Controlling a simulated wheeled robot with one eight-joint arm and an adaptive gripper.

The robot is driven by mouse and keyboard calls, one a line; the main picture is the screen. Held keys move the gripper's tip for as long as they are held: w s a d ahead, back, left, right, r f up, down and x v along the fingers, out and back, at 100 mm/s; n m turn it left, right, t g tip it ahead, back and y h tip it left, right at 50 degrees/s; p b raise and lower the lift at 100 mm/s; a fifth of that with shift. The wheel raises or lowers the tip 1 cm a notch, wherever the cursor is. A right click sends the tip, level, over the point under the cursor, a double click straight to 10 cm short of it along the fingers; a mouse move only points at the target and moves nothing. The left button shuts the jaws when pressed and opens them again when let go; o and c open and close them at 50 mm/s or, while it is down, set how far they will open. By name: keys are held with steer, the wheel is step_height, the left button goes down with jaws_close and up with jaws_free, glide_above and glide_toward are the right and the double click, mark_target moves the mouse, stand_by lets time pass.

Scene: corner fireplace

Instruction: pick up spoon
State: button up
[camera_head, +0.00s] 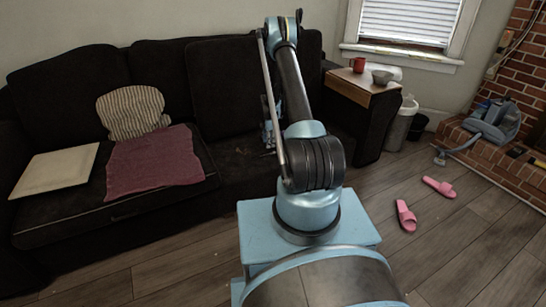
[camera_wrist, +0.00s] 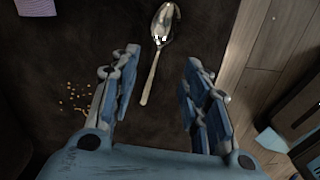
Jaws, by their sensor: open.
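The spoon (camera_wrist: 149,82) is a shiny metal spoon lying on the dark sofa seat (camera_wrist: 50,60) in the wrist view. Its bowl is at the top of the picture and its handle runs down toward my gripper (camera_wrist: 158,64). The gripper is open and empty, with one finger on each side of the handle's line. I cannot tell how high the fingers are above the seat. In the head view my gripper (camera_head: 270,133) is over the right part of the sofa, partly hidden behind my arm. The spoon is too small to make out clearly there.
Crumbs (camera_wrist: 75,103) lie left of the spoon. The sofa also holds a red cloth (camera_head: 155,163), a striped pillow (camera_head: 133,112) and a pale square board (camera_head: 55,171).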

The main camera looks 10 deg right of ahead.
steer(key=shift+a+f, duration=0.15)
steer(key=shift+f, duration=3.75)
jaws_close()
